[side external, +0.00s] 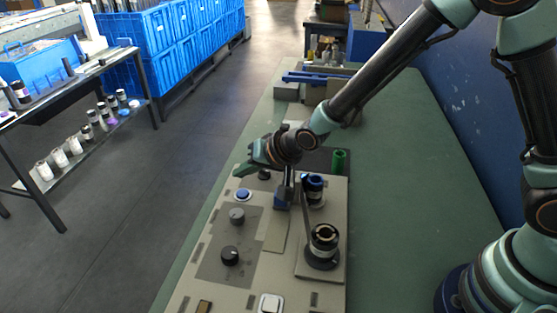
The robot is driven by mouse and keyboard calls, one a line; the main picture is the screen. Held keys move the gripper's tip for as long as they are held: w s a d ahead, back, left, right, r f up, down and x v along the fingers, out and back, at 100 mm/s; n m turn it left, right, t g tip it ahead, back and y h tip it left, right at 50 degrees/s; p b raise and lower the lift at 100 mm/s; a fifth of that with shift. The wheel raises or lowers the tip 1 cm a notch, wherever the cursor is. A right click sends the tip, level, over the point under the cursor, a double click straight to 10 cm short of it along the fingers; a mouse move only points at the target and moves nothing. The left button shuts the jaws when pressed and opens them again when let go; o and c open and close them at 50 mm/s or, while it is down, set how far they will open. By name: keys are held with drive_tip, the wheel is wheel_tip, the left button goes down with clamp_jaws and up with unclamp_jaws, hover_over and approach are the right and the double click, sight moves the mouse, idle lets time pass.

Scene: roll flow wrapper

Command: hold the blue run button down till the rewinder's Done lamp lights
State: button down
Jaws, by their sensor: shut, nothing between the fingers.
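The blue run button (243,194) sits in a pale ring near the far left of the beige panel (272,232). My gripper (243,170) is shut and empty. Its tips show just beyond and above the button in the picture, with a small visible gap between them. The rewinder has a black spool with a pale core (323,238) on a square plate, and a dark reel with a blue top (314,184) behind it. I cannot make out which part is the Done lamp or whether it is lit.
A grey knob (237,215) and a black knob (230,256) stand nearer on the panel. A small dark knob (264,174) is close beside my gripper. A white switch (270,302) is at the near edge. A green cylinder (339,160) stands behind. The green bench (410,220) is clear at right.

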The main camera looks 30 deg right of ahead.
drive_tip(key=shift+r, duration=0.95)
